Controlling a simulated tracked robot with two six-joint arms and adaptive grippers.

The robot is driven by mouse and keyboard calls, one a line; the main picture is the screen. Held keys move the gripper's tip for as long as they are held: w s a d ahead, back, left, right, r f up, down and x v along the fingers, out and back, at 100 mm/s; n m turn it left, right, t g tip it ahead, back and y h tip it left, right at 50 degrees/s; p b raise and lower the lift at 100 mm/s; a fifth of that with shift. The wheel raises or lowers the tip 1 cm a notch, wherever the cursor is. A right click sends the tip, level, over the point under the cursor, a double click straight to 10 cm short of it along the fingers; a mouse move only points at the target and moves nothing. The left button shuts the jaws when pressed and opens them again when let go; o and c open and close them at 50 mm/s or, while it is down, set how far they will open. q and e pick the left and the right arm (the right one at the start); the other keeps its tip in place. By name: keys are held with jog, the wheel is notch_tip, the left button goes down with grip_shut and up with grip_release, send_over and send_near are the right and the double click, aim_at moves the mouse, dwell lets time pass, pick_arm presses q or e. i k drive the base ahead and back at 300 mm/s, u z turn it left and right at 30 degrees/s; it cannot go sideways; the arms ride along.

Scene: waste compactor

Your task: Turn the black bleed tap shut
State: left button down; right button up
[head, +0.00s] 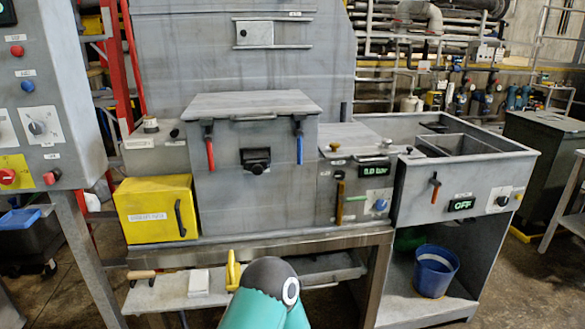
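A brass-coloured knob (335,147) sits on the same middle unit's top. Under it is a small green-lit display (373,170) whose text is too small to read surely. A teal arm link of mine with a dark joint rises at the bottom centre. Neither gripper shows.
A large grey box (255,190) with red and blue handles stands left of the middle unit. A yellow box (156,210) is further left. The open grey bin (460,160) has a display reading OFF (462,205). A blue bucket (434,272) stands below it.

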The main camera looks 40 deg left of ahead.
aim_at(339, 174)
jog(key=u, duration=0.35)
jog(key=i, duration=0.9)
jog(key=u, duration=0.6)
jog(key=k, duration=0.75)
jog(key=u, duration=0.25)
jog(key=i, duration=0.75)
jog(key=z, duration=0.1)
